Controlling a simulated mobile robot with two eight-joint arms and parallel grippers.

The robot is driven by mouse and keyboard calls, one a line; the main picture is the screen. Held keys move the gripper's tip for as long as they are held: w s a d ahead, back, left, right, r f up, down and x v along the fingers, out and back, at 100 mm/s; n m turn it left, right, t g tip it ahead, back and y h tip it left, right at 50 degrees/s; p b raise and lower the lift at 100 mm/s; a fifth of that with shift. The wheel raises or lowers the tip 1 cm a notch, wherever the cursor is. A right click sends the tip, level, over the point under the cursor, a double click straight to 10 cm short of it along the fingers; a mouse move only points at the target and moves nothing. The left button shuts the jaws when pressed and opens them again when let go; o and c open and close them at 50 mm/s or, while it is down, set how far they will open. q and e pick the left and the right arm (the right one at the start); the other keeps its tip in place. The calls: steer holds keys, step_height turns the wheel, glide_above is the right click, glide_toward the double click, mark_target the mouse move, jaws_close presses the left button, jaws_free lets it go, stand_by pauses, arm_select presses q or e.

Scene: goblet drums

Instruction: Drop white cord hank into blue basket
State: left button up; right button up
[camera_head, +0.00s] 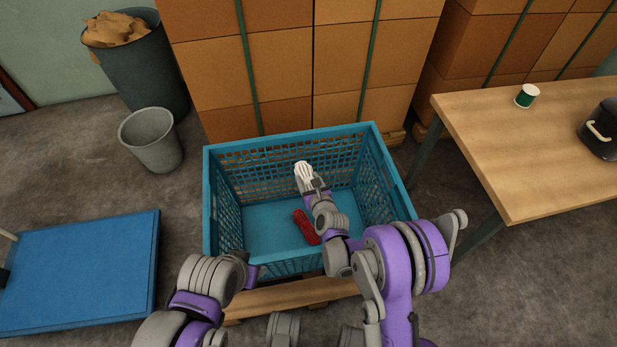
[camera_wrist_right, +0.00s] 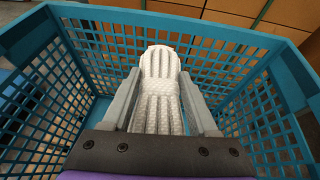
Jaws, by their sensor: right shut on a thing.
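The white cord hank (camera_head: 306,177) is held in my right gripper (camera_head: 316,185), above the inside of the blue basket (camera_head: 290,262). In the right wrist view the ribbed white hank (camera_wrist_right: 160,85) stands between the two grey fingers, which press on its sides. My right gripper (camera_wrist_right: 162,110) is shut on it. The basket's lattice walls (camera_wrist_right: 235,70) surround it in that view. Part of my left arm shows at the lower left of the head view, but I cannot make out its gripper.
A red hank (camera_head: 306,227) lies on the basket floor. Stacked cartons (camera_head: 280,65) stand behind the basket. A wooden table (camera_head: 520,150) with a green spool (camera_head: 527,95) is at right. A grey bin (camera_head: 151,140) and a blue platform (camera_head: 85,270) are at left.

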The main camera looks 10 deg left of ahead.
steer(key=o, duration=1.5)
steer(key=shift+c, duration=0.2)
steer(key=shift+r, duration=0.1)
steer(key=p+v, duration=0.1)
steer(key=v, duration=0.9)
steer(key=shift+s, duration=0.35)
steer(key=shift+d+r, duration=0.15)
